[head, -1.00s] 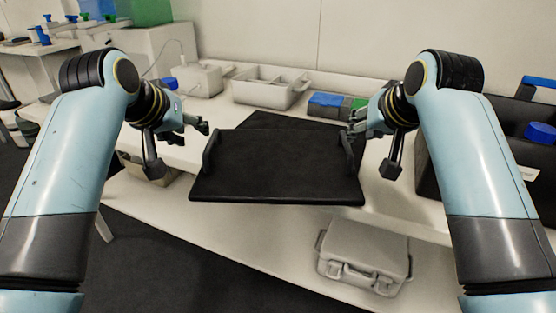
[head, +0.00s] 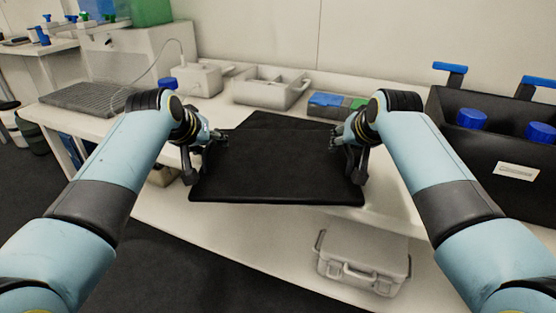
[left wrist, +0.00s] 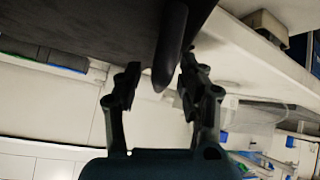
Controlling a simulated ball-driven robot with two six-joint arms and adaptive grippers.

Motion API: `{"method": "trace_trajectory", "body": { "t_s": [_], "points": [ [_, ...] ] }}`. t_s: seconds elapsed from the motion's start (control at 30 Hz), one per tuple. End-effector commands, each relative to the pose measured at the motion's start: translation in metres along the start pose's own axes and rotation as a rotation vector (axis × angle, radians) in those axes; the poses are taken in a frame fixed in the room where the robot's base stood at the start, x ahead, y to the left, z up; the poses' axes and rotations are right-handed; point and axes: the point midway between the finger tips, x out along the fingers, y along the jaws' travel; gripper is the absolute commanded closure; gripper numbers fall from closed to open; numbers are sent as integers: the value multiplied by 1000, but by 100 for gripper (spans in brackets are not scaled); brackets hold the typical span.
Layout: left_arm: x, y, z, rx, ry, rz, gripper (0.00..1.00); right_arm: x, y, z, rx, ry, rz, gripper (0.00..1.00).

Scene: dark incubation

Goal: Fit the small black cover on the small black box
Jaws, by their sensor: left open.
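A flat black panel, apparently the cover (head: 278,170), lies level with its near edge over the white bench's front. An upright lug stands on its left side. A second dark flat surface (head: 285,122) shows behind it; I cannot tell whether this is part of the small black box. My left gripper (head: 222,135) is at the panel's left side. In the left wrist view, the left gripper (left wrist: 158,82) is open, with the dark lug (left wrist: 171,45) between its fingers and no clear grip. My right gripper (head: 337,137) is at the panel's right side; its jaw state is unclear.
A large black box (head: 480,150) with blue-capped bottles stands at right. A white divided tray (head: 268,90) and a blue and green rack (head: 330,105) are behind the panel. A grey lidded case (head: 362,262) is at the lower front. A grey mat (head: 88,98) lies at left.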

Motion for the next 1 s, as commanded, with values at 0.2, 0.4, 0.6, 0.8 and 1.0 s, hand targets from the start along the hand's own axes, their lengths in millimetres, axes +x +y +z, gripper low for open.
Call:
{"method": "trace_trajectory", "body": {
  "t_s": [0.2, 0.4, 0.6, 0.8, 1.0],
  "points": [
    [0, 0, 0, 0, 0, 0, 72, 0, 0, 0, 0, 0, 0, 87],
    [0, 0, 0, 0, 0, 0, 98, 0, 0, 0, 0, 0, 1, 100],
    [0, 0, 0, 0, 0, 0, 100, 0, 0, 0, 0, 0, 1, 100],
    [0, 0, 0, 1, -1, 0, 100, 0, 1, 0, 0, -1, 2, 100],
    [-4, 1, -4, 2, 2, 0, 100, -4, 0, -4, 0, 2, 2, 100]
  ]
}}
